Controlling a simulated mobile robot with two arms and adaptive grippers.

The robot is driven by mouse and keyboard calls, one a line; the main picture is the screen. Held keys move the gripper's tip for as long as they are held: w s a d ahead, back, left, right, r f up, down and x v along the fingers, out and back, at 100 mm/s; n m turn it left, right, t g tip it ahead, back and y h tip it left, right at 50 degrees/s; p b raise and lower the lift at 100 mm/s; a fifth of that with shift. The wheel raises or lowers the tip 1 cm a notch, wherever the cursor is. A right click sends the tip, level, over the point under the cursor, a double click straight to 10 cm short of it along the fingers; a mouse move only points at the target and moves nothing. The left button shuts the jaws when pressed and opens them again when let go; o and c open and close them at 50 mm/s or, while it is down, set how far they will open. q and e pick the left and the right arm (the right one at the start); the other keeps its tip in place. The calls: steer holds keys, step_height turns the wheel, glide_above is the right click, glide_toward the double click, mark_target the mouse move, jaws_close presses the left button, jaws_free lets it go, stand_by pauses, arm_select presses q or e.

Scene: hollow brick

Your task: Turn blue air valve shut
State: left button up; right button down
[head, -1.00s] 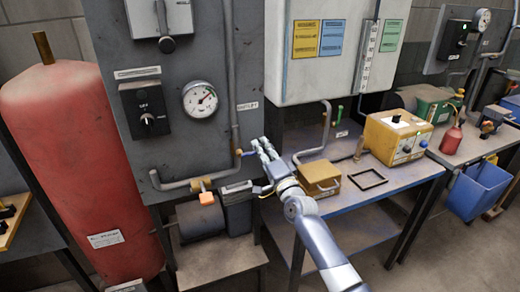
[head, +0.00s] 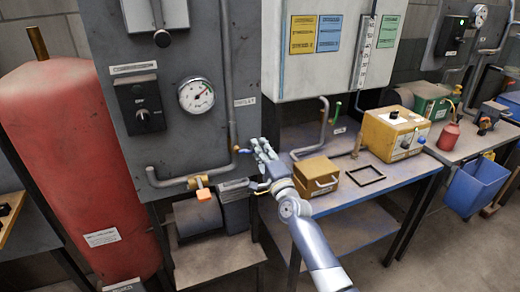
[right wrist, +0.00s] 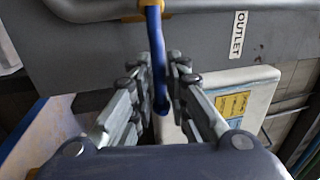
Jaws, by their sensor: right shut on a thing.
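The blue air valve handle (right wrist: 157,55) hangs from a brass fitting (right wrist: 153,14) on the pipe in the right wrist view. In the head view the handle (head: 244,151) is small, at the left of my right gripper, beside the outlet pipe. My right gripper (right wrist: 161,85) is shut on the blue handle, with a finger on either side of it. In the head view my right gripper (head: 260,153) reaches up from the lower right to the panel's right edge. The white OUTLET label (right wrist: 238,34) shows right of the handle. My left gripper is not in view.
The grey panel (head: 180,145) carries a pressure gauge (head: 196,95) and a dark switch box (head: 140,105). An orange-handled valve (head: 203,194) sits below. A red tank (head: 75,150) stands left. A yellow box (head: 316,176) and a thin black frame (head: 367,174) lie on the bench right of my arm.

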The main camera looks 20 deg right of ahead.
steer(key=c, duration=1.7)
jaws_free()
steer(key=shift+f, duration=0.25)
steer(key=shift+r, duration=0.1)
steer(key=shift+s, duration=0.1)
steer(key=s, duration=0.4)
steer(key=s+f, duration=0.1)
steer(key=s, duration=0.2)
steer(key=s+f, duration=0.1)
steer(key=s, duration=0.3)
steer(key=shift+s+d+f, duration=0.15)
steer(key=shift+s+d, duration=0.05)
steer(key=shift+s, duration=0.15)
steer(key=shift+f, duration=0.1)
